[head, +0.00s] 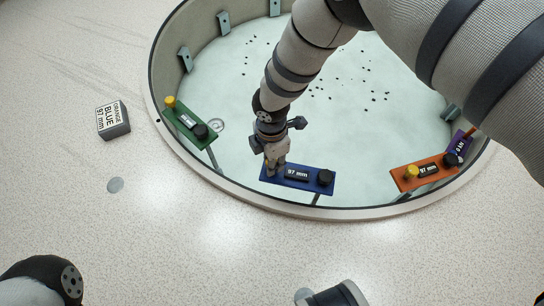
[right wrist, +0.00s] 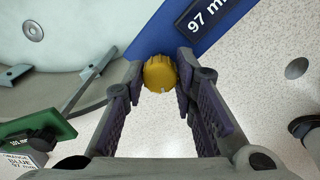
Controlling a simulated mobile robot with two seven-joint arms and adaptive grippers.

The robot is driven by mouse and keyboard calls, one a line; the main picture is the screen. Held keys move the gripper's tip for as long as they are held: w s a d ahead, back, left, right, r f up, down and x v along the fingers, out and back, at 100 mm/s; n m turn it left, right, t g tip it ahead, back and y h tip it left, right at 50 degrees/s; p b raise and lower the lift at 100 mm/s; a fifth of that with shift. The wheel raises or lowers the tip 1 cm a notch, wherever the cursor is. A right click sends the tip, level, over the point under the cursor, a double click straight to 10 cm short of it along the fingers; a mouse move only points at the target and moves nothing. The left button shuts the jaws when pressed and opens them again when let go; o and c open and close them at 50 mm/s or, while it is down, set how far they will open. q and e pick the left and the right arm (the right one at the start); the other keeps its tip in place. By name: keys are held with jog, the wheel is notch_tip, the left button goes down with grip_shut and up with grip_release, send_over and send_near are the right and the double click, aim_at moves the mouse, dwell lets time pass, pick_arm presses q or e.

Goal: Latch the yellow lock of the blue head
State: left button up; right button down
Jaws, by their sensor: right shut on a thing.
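The blue head (head: 311,186) is a flat blue plate with a "97 mm" label and a black knob (head: 325,177) at its right end. It sits at the near rim of the round basin. Its yellow lock (right wrist: 160,73), a ribbed round knob, shows in the right wrist view between my fingers. In the head view my gripper mostly hides it. My right gripper (head: 275,163) points down over the left end of the blue head and is shut on the yellow lock, one finger on each side. My left gripper is not in view.
A green head (head: 188,124) is on the rim at left, an orange head (head: 424,172) and a purple one (head: 460,144) at right. A grey block (head: 113,121) reads "ORANGE BLUE 97 mm". Dark specks lie on the basin floor (head: 235,105). The speckled surface in front is largely clear.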

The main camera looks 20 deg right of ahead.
jog(key=m+p, duration=0.1)
jog(key=m, duration=0.4)
jog(key=shift+m, duration=0.3)
jog(key=m+p, duration=0.1)
jog(key=m, duration=0.4)
jog(key=shift+m, duration=0.4)
jog(key=c, duration=1.3)
grip_release()
notch_tip(320, 180, up, 12)
